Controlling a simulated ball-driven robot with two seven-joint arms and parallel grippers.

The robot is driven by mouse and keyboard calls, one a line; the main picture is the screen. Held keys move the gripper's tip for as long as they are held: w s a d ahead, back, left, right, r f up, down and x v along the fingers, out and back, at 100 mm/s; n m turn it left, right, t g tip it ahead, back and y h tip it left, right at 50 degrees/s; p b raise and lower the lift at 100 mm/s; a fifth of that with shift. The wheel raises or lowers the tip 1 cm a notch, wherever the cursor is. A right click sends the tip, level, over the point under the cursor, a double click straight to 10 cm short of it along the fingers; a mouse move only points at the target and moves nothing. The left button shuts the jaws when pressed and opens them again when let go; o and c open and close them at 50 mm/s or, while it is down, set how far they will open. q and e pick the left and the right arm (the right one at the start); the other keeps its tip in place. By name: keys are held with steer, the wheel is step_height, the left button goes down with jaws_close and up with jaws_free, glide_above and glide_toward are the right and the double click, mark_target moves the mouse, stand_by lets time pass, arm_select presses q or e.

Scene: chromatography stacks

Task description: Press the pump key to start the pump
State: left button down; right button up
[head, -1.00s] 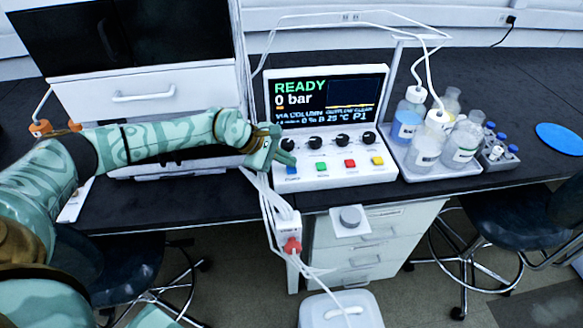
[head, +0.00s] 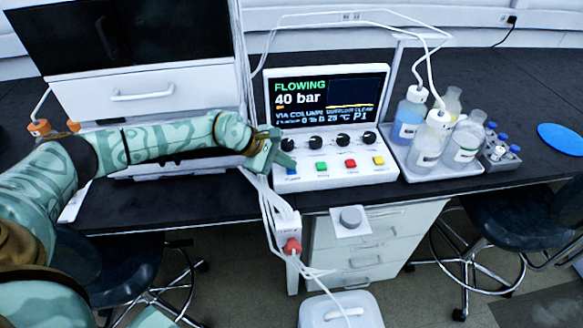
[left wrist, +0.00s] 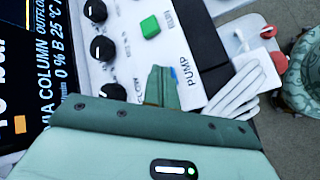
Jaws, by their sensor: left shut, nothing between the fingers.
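The control panel (head: 335,172) on the bench carries a row of black knobs and a row of coloured keys. The pump key (head: 292,171) is the blue one at the left end. In the left wrist view only a sliver of the blue key (left wrist: 173,73) shows beside the PUMP label, the rest hidden by my fingers. My left gripper (head: 287,161) is shut and empty, with its fingertips right at the blue key; I cannot tell whether they touch it. The screen (head: 325,98) reads FLOWING and 40 bar. My right gripper is not in view.
Green (head: 321,166), red (head: 350,163) and yellow (head: 379,160) keys lie right of the blue one. A tray (head: 445,174) of bottles stands right of the panel. White cables (head: 268,195) hang over the bench edge below my gripper. A blue disc (head: 561,138) lies far right.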

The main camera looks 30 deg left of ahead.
mark_target(287, 170)
arm_select(q)
steer(key=shift+r+p, duration=0.55)
steer(key=shift+r, duration=0.4)
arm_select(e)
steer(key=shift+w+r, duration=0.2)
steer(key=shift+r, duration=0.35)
